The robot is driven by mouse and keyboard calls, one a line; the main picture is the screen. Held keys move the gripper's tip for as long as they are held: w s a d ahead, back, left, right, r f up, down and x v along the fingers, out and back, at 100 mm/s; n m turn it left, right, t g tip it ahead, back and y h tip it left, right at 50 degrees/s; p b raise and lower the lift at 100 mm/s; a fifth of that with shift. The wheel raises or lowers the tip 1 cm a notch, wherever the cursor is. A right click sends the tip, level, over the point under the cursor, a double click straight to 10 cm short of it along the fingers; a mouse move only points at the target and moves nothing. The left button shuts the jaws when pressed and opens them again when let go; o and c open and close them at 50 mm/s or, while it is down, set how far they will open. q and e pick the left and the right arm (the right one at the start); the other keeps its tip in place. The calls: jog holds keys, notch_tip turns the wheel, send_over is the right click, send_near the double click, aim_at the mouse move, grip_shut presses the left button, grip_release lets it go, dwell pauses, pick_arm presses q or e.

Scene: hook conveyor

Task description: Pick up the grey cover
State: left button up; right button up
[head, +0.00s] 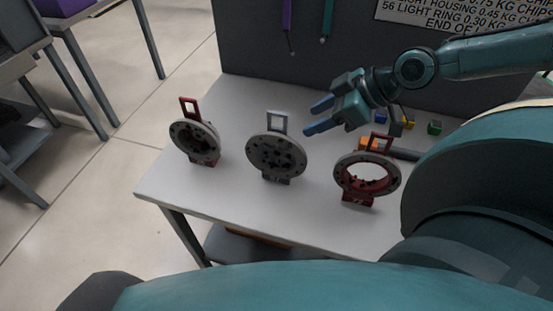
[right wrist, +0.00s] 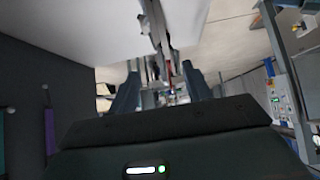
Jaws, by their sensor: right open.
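The grey cover (head: 276,157) stands upright in the middle of the table in the head view, a round grey disc with dark holes and a light grey square loop on top. My right gripper (head: 312,117) is open and empty, up and to the right of the cover's loop, with its fingers pointing left. In the right wrist view its two blue fingers (right wrist: 160,88) are apart, and the things between and beyond them are too blurred to name surely. My left gripper is not in view.
A red-and-grey round part (head: 195,140) stands left of the cover, and a red ring (head: 367,178) with an open centre stands right. Small coloured blocks (head: 435,128) lie at the back right. A dark panel (head: 290,60) with hanging tools rises behind the table (head: 228,196).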

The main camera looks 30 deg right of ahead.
aim_at(286, 137)
jog(key=b+x, duration=0.3)
jog(key=x, duration=0.1)
jog(key=shift+a+f, duration=0.15)
jog(key=shift+f, duration=0.3)
jog(key=shift+w+a+f+b, duration=0.2)
jog(key=shift+w+b, duration=0.25)
jog(key=shift+b, duration=0.15)
jog(key=shift+w+a+f+b, duration=0.2)
jog(key=shift+f+b, duration=0.2)
jog(key=shift+b, duration=0.15)
jog(key=shift+w+a+f+b, duration=0.1)
jog(key=shift+a+f+b, duration=0.15)
jog(key=shift+f+b, duration=0.25)
jog(key=shift+w+a+f+b, duration=0.25)
jog(key=shift+b, duration=0.15)
jog(key=shift+w+a+f, duration=0.25)
jog(key=shift+w+f, duration=0.1)
jog(key=shift+w+a+f, duration=0.2)
jog(key=shift+w+f, duration=0.05)
jog(key=shift+f, duration=0.15)
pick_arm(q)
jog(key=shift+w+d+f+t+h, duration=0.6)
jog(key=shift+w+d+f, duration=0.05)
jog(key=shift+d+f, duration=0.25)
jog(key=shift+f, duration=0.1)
pick_arm(e)
jog(key=shift+c, duration=0.4)
